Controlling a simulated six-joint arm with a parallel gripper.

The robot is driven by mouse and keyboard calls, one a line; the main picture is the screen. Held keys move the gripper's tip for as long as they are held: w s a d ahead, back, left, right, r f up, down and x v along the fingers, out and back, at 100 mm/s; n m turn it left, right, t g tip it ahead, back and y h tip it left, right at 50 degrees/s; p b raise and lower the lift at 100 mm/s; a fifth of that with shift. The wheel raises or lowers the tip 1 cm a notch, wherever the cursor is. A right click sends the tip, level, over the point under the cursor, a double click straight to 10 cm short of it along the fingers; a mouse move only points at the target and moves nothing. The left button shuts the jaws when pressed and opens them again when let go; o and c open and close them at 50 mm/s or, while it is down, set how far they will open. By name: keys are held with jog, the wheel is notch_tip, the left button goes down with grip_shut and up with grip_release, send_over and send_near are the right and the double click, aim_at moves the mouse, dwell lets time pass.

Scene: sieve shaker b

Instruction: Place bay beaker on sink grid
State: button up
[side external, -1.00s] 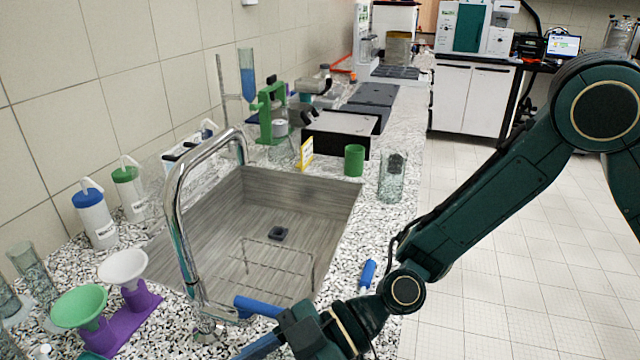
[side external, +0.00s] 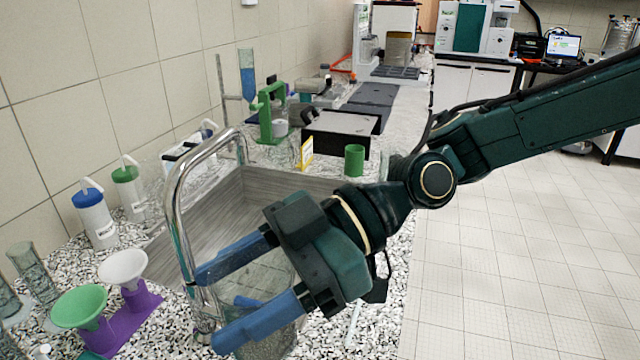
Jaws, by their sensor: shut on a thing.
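My gripper (side external: 222,308) is shut, its two blue fingers around a clear glass beaker (side external: 262,276). Grey, grainy matter shows low in the beaker, which looks roughly upright. The gripper and beaker are in front of the near right part of the grey sink (side external: 275,190), close to the chrome tap. I cannot tell whether the beaker touches the counter. The wire sink grid is hidden behind my gripper and the beaker.
The chrome tap (side external: 178,205) arches over the sink, close to my fingertips. Green and white funnels (side external: 78,306) in a purple stand are at the lower left. A green cup (side external: 354,160), yellow sign (side external: 306,153) and black box (side external: 340,132) stand behind the sink.

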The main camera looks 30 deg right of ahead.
jog(key=shift+r, duration=0.35)
dwell(0.4)
